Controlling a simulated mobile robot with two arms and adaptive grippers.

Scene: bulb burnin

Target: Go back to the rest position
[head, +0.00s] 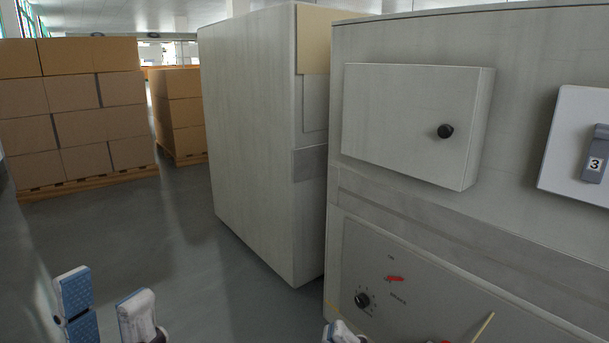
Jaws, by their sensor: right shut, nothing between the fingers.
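My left gripper (105,290) shows at the bottom left of the head view. Its two blue-and-white fingers stand apart with bare floor between them, so it is open and empty. My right gripper (341,332) shows only as a small tip at the bottom edge, in front of the lower part of the right cabinet. It is shut with nothing in it, and most of it is cut off by the frame.
A grey cabinet (420,210) fills the right, with a closed door (410,120), a black dial (363,299) and a red handle (394,279). A box marked 3 (574,140) is at far right. Another cabinet (250,140) and stacked cartons (75,110) stand behind. Floor (150,240) at left is clear.

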